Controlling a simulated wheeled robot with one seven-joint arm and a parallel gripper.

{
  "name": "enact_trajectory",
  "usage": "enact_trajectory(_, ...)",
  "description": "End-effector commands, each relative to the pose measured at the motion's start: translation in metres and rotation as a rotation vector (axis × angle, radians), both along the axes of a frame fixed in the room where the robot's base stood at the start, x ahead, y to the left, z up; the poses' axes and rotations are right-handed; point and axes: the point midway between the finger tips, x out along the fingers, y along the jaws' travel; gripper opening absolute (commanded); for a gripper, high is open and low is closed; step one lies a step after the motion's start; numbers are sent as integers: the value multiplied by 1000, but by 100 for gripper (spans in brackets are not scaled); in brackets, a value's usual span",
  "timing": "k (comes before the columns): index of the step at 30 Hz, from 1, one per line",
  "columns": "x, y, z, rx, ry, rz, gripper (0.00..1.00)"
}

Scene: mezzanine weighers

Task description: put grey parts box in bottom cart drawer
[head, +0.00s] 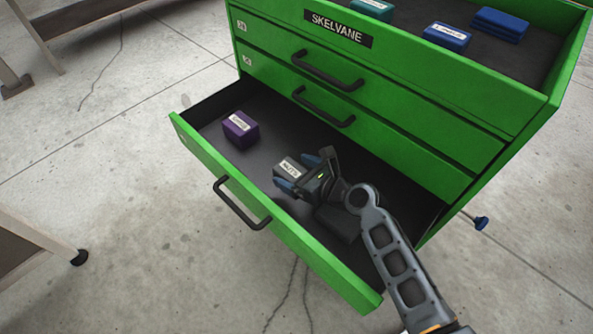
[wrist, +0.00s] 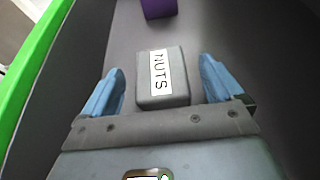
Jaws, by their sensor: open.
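The grey parts box (head: 289,168) has a white label reading NUTS. It is inside the open bottom drawer (head: 207,156) of the green cart. In the wrist view the grey box (wrist: 178,92) lies between my two blue fingertips, with a gap on each side. My gripper (head: 300,174) is open around the box and reaches down into the drawer; it also shows in the wrist view (wrist: 164,90). My gripper and arm hide part of the drawer floor and part of the box in the head view.
A purple box (head: 240,129) stands in the drawer near its left end and shows in the wrist view (wrist: 158,8). The two upper drawers (head: 330,75) are shut. Blue and teal boxes (head: 446,36) sit on the cart top. Drawer walls surround my gripper.

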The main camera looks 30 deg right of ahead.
Motion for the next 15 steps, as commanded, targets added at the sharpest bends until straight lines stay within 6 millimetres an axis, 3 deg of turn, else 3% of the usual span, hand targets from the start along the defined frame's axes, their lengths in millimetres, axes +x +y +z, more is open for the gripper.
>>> enact_trajectory(8,-7,-2,6,1,0,-1,94)
enact_trajectory(15,-47,-15,24,1,1,-3,94)
